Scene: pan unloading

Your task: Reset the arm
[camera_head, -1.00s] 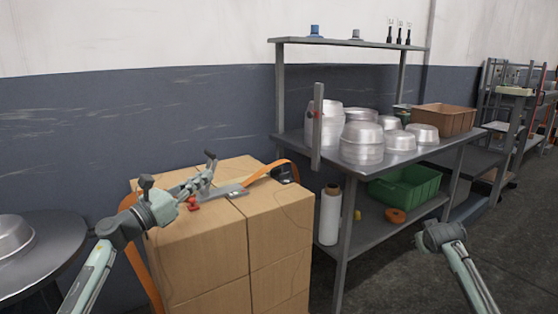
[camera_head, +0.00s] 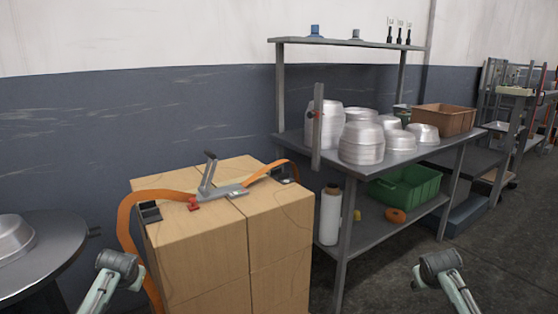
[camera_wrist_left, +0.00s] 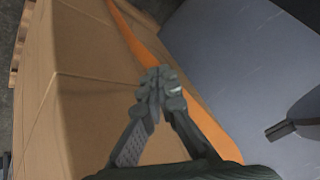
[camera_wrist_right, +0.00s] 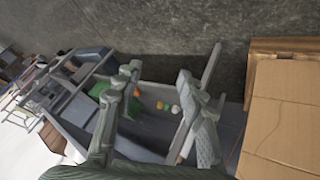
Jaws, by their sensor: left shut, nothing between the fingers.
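My left arm (camera_head: 118,268) is at the lower left of the head view, between the round table and the carton stack, apart from both. My left gripper (camera_wrist_left: 160,92) shows in the left wrist view with its fingertips together and nothing between them; cartons and the orange strap lie beyond it. My right arm (camera_head: 440,268) is at the lower right of the head view, over open floor. My right gripper (camera_wrist_right: 159,76) shows in the right wrist view with its fingers spread and empty.
The carton stack (camera_head: 205,262) carries an orange strap (camera_head: 165,195) and a metal tensioner (camera_head: 222,191). A metal pan (camera_head: 14,238) sits on the round table (camera_head: 50,255). The steel workbench (camera_head: 405,158) holds stacked pans (camera_head: 361,143) and a brown crate (camera_head: 443,119). The right floor is clear.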

